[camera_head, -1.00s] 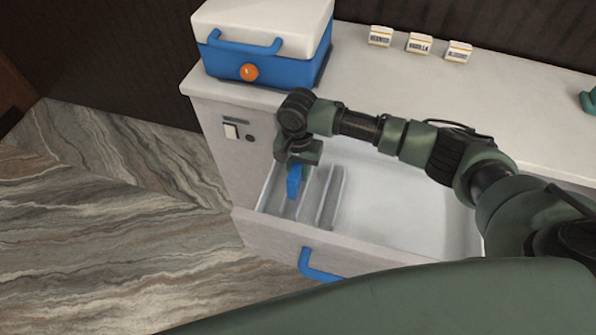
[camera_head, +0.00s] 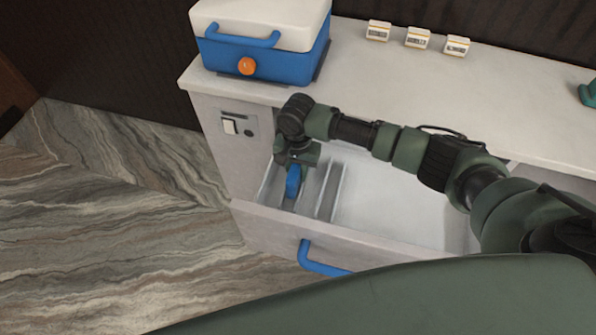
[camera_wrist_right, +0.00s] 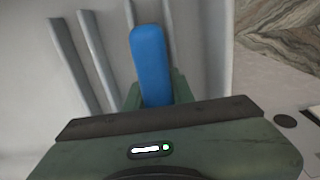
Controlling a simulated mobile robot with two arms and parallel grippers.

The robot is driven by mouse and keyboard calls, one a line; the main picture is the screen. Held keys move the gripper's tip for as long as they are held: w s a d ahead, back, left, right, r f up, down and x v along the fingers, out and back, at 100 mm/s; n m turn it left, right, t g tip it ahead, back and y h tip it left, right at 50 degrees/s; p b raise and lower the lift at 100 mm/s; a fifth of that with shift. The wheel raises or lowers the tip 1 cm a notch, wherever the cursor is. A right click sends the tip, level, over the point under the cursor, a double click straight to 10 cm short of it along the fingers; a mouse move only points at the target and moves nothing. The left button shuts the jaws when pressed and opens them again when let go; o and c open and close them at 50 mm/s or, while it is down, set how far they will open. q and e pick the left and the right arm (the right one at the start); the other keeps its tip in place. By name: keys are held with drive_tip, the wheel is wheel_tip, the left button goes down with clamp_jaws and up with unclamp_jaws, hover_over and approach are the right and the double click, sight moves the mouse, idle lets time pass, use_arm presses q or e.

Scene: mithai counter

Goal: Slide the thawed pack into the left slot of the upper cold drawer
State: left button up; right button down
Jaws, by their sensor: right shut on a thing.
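The blue pack (camera_head: 293,182) is upright at the left end of the open upper drawer (camera_head: 400,205), in the left slot between the drawer's left wall and the nearest divider (camera_head: 312,190). My right gripper (camera_head: 297,160) is above it, pointing down and shut on it. In the right wrist view the pack (camera_wrist_right: 152,62) stands out from between the fingers (camera_wrist_right: 155,95), with dividers (camera_wrist_right: 95,60) to its left. How deep the pack sits and whether it touches the drawer floor cannot be told. My left gripper is not in view.
A blue cool box (camera_head: 262,58) with a white lid stands on the counter (camera_head: 360,75) behind the drawer. Several small labelled blocks (camera_head: 417,38) sit along the counter's back. The drawer's right part is empty. A blue handle (camera_head: 318,262) is on its front.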

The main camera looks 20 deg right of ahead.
drive_tip(key=shift+s+a+f, duration=0.1)
drive_tip(key=shift+s+f, duration=0.45)
drive_tip(key=shift+f, duration=0.35)
drive_tip(key=c, duration=1.2)
unclamp_jaws()
drive_tip(key=shift+o, duration=0.4)
drive_tip(key=shift+w+a+f, duration=0.1)
drive_tip(key=shift+w+a, duration=0.05)
drive_tip(key=shift+d, duration=0.2)
drive_tip(key=r, duration=0.6)
drive_tip(key=w+r+p, duration=0.1)
drive_tip(key=r, duration=0.2)
drive_tip(key=shift+a+r, duration=0.3)
drive_tip(key=shift+r, duration=0.1)
